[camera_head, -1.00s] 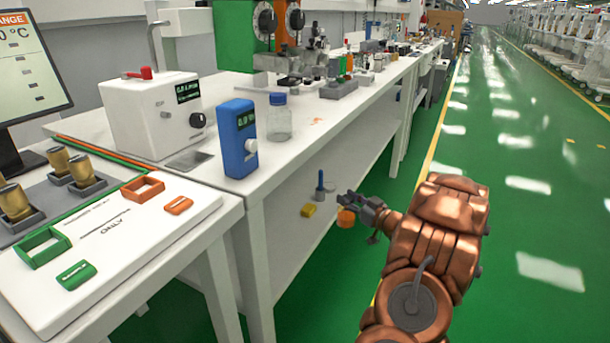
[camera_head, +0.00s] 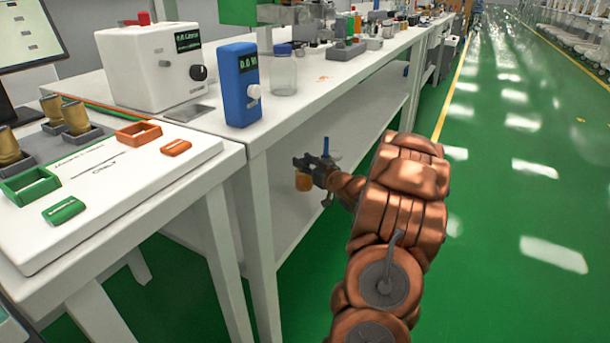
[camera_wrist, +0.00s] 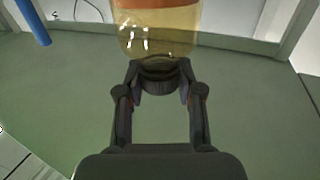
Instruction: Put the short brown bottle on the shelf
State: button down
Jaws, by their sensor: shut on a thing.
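My gripper (camera_head: 312,166) is shut on the short brown bottle (camera_head: 303,182), which looks amber-orange. In the wrist view the fingers (camera_wrist: 158,82) close on its dark neck, and the amber body (camera_wrist: 158,38) extends toward the top of the picture. The lower shelf (camera_head: 283,222) of the white bench is a pale board under the worktop. In the head view the bottle and gripper overlap this shelf. I cannot tell whether the bottle touches it.
A slim blue upright item (camera_head: 326,147) shows just behind my gripper, and also in the wrist view (camera_wrist: 34,22). The bench leg (camera_head: 258,230) stands to the left. A clear jar (camera_head: 284,75) and a blue device (camera_head: 239,85) are on the worktop above.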

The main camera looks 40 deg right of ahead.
notch_tip(320, 180, down, 4)
jog(key=shift+r+b, duration=0.15)
jog(key=shift+b, duration=0.95)
jog(key=shift+r, duration=0.1)
jog(key=c, duration=0.7)
grip_release()
jog(key=shift+c, duration=0.2)
jog(key=shift+s, duration=0.15)
jog(key=s+a+p, duration=0.1)
jog(key=s+p, duration=0.2)
jog(key=s, duration=0.8)
jog(key=shift+s+a+p, duration=0.15)
jog(key=shift+s+p, duration=0.15)
jog(key=shift+p, duration=0.1)
